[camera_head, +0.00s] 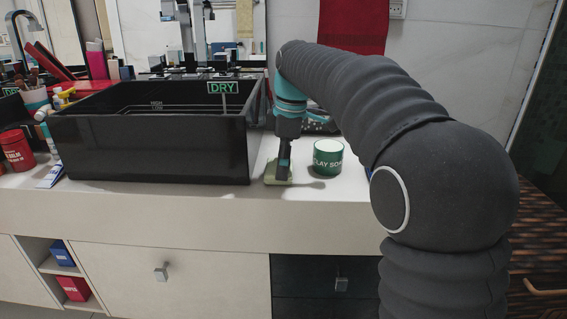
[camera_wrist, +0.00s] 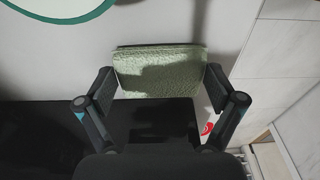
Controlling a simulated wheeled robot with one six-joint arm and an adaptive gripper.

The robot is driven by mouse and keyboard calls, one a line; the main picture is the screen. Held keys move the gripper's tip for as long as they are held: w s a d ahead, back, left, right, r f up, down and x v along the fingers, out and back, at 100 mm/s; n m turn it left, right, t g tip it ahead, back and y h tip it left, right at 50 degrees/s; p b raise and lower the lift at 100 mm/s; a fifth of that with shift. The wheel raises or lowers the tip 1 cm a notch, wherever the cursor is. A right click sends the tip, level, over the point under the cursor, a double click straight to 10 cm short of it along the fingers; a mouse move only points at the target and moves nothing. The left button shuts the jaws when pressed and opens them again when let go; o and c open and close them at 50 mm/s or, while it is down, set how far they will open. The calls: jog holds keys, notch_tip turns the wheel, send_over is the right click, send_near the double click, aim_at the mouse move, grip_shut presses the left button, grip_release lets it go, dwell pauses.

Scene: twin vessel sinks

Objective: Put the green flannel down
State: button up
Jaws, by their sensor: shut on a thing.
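The green flannel (camera_head: 277,180) is a small, pale green folded cloth at the counter, just right of the black sink. In the wrist view the flannel (camera_wrist: 160,70) lies flat between my two fingers. My gripper (camera_head: 284,170) points down and is shut on it; its fingers (camera_wrist: 157,85) are at the cloth's left and right edges. The flannel is at or very near the white counter top (camera_head: 215,200); I cannot tell whether it touches. My gripper hides part of it in the head view.
A green and white jar (camera_head: 328,157) stands close to the right of the flannel. The black sink (camera_head: 150,150), labelled DRY, is close on the left. A dark dish of small items (camera_head: 318,122) sits behind, partly hidden by my arm. The counter front has bare room.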

jog(key=shift+f, duration=0.1)
jog(key=o, duration=0.7)
jog(key=shift+d+r+p, duration=0.25)
jog(key=shift+r+p, duration=0.1)
jog(key=shift+r, duration=1.65)
jog(key=shift+d+r+p, duration=0.25)
jog(key=shift+r+p, duration=0.05)
jog(key=shift+r, duration=1.75)
jog(key=shift+d+r+p, duration=0.25)
jog(key=shift+r+p, duration=0.1)
jog(key=shift+r, duration=1.65)
